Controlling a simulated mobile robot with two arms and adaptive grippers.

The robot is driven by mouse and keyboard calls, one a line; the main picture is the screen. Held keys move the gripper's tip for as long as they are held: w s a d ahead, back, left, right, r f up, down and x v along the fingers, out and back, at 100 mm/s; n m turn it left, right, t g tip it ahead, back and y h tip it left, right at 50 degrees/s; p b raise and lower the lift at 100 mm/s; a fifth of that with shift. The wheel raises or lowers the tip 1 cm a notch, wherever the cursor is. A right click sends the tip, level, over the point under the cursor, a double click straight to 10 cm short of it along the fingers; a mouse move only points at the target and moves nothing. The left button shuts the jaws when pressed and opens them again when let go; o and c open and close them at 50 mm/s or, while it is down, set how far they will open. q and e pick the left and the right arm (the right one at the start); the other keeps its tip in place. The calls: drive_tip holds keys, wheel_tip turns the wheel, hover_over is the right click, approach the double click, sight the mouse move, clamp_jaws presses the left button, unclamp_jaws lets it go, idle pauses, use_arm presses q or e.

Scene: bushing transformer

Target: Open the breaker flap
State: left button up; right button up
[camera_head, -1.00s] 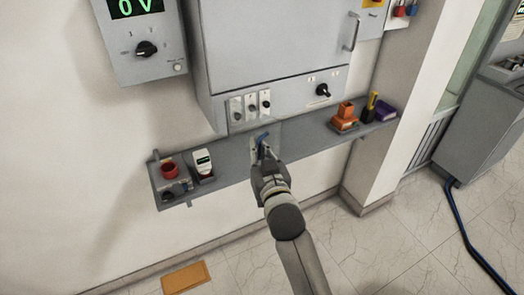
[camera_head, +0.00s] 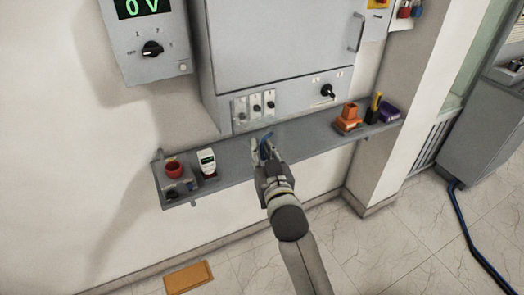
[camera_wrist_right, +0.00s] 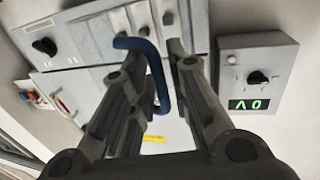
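A row of breakers (camera_head: 256,105) sits low on the front of a grey cabinet; they also show at the top of the right wrist view (camera_wrist_right: 143,18). A pale, see-through cover seems to lie over them in the head view; its edges are faint. A blue curved handle (camera_wrist_right: 158,72) shows between the fingers of my right gripper (camera_head: 266,143). The fingers are apart. The handle passes close to one finger, with a gap to the other; I cannot tell if it touches. My left gripper is not in view.
A grey shelf (camera_head: 306,134) runs below the cabinet (camera_head: 275,45). It bears a red round part (camera_head: 174,170), a white meter (camera_head: 207,162) and an orange block (camera_head: 349,117). A panel reading 0 V (camera_head: 148,40) hangs at the left.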

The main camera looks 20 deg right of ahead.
drive_tip(key=s, duration=0.7)
drive_tip(key=shift+s, duration=0.25)
